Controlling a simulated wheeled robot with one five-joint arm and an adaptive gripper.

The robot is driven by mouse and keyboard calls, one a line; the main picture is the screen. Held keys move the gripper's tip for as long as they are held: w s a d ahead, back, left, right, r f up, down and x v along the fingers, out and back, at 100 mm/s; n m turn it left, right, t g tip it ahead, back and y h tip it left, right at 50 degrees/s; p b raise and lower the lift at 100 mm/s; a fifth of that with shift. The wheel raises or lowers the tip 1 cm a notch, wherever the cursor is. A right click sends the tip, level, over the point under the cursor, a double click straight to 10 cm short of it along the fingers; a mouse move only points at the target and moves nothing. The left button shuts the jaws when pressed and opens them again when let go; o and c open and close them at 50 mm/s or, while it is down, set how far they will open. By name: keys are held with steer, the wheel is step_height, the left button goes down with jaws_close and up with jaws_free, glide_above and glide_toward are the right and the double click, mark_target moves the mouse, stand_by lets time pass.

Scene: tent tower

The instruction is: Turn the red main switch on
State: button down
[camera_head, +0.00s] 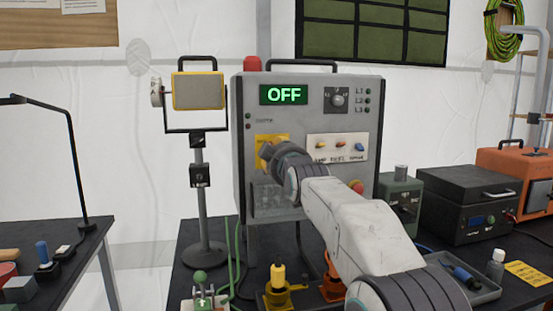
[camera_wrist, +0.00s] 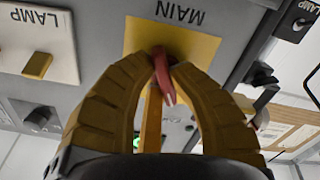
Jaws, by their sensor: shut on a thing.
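The red main switch (camera_wrist: 166,82) shows in the wrist view as a red lever on a yellow plate (camera_wrist: 190,42) marked MAIN; this view is upside down. My gripper (camera_wrist: 163,62) is shut on the lever, with its two yellow fingers closing from both sides. In the head view, my gripper (camera_head: 268,152) is at the yellow plate (camera_head: 264,138) on the left part of the grey control box (camera_head: 292,118), and the arm hides the switch there. The display (camera_head: 284,95) on the box reads OFF in green.
A white plate (camera_head: 337,146) with several small coloured switches sits right of the main switch. A black rotary knob (camera_head: 338,100) is above it. A red round button (camera_head: 356,186) is lower right. A work lamp (camera_head: 198,91) stands left of the box.

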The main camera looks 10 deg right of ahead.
steer(key=m, duration=0.3)
steer(key=shift+f+m+b, duration=0.25)
steer(key=shift+m+b, duration=0.15)
steer(key=m, duration=0.3)
steer(key=shift+a, duration=0.1)
steer(key=m, duration=0.4)
steer(key=shift+f, duration=0.1)
steer(key=shift+a+m+b, duration=0.1)
steer(key=shift+m+b, duration=0.2)
steer(key=shift+m, duration=1.6)
steer(key=c, duration=1.4)
jaws_free()
steer(key=shift+w+a, duration=0.1)
steer(key=shift+o, duration=1.4)
